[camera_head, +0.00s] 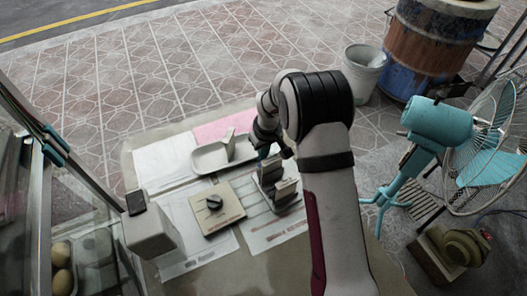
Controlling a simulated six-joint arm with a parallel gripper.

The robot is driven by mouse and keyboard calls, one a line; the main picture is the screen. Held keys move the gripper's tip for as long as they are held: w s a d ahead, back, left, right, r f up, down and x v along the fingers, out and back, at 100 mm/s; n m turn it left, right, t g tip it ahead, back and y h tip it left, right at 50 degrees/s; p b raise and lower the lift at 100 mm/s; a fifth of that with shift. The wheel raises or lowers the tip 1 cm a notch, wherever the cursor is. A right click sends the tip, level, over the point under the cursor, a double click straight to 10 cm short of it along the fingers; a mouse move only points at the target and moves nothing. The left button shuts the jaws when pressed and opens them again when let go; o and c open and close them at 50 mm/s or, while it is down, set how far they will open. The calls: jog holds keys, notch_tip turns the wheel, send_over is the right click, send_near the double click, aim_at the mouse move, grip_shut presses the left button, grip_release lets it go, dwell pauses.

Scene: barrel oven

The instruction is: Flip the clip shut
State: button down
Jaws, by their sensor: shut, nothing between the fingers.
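A small grey metal piece with upright parts (284,189), seemingly the clip, stands on a striped sheet near the middle of the table. It is too small and too covered to tell whether its flap is up or down. My gripper (264,152) is just behind and above it, by the right end of a white tray. My arm hides part of the area, and I cannot tell whether the gripper touches the metal piece.
A beige board with a black knob (214,202) lies left of the metal piece. The white tray (207,160) holds a pale upright piece. A white box (149,232) stands at the table's left. A teal fan (437,122), bucket (362,71) and barrel (432,45) stand off the table.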

jog(key=shift+s+d+r, duration=0.2)
jog(key=shift+s+r, duration=0.15)
jog(key=shift+r, duration=0.1)
dwell(0.5)
jog(key=shift+s+d+r, duration=0.25)
jog(key=shift+s+r, duration=0.15)
jog(key=shift+s, duration=0.05)
jog(key=shift+r, duration=0.1)
jog(key=shift+r, duration=0.75)
jog(key=shift+r, duration=0.3)
notch_tip(320, 180, up, 15)
jog(key=s+d, duration=0.1)
jog(key=s, duration=0.1)
